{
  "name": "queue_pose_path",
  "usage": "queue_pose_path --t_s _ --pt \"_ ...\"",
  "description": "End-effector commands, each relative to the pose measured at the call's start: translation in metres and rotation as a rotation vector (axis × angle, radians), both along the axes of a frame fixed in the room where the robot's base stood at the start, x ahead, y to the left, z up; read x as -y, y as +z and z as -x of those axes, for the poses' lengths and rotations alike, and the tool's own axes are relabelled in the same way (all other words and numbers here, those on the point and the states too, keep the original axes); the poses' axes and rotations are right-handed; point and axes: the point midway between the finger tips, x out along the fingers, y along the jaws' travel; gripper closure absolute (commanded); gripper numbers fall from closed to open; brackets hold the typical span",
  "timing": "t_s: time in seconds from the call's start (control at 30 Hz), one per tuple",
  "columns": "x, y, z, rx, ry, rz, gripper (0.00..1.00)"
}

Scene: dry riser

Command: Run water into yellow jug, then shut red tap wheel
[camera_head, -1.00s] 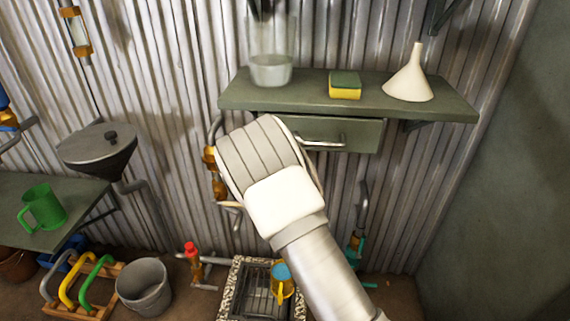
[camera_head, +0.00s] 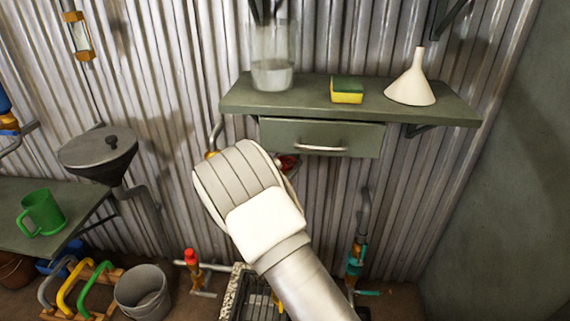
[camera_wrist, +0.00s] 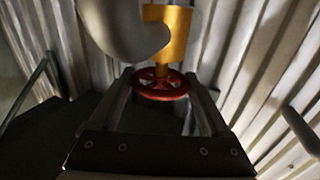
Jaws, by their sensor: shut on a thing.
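The red tap wheel (camera_wrist: 161,86) sits under a brass tap body (camera_wrist: 168,35) in the wrist view, with a pale rounded pipe partly in front. My gripper (camera_wrist: 160,92) has one finger on each side of the wheel and is shut on it. A bit of the red wheel (camera_head: 288,162) also shows beside my wrist in the head view, where my fingers are hidden. The yellow jug is hidden behind my forearm, so its water level cannot be seen.
A floor grate (camera_head: 236,290) is mostly covered by my arm. A green shelf (camera_head: 300,98) with a drawer (camera_head: 330,137) juts out above my wrist, holding a glass vessel, sponge (camera_head: 347,90) and funnel (camera_head: 412,82). Other pipes with taps stand left and right.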

Motion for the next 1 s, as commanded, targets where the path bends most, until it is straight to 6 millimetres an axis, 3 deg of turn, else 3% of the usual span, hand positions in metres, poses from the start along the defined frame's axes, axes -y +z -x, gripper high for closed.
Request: queue_pose_path --t_s 0.27,0.3,0.4,0.73,0.87,1.0 --pt "0.000 0.000 0.000 0.000 0.000 0.001 0.75" --pt "0.000 0.000 0.000 0.000 0.000 0.001 0.16" --pt "0.000 0.000 0.000 0.000 0.000 0.000 0.00" --pt "-0.003 0.001 0.006 -0.001 0.001 -0.001 0.00" --pt "-0.010 0.002 0.024 -0.002 0.002 0.000 0.00" --pt "-0.022 0.003 0.055 -0.002 0.004 0.000 0.00"
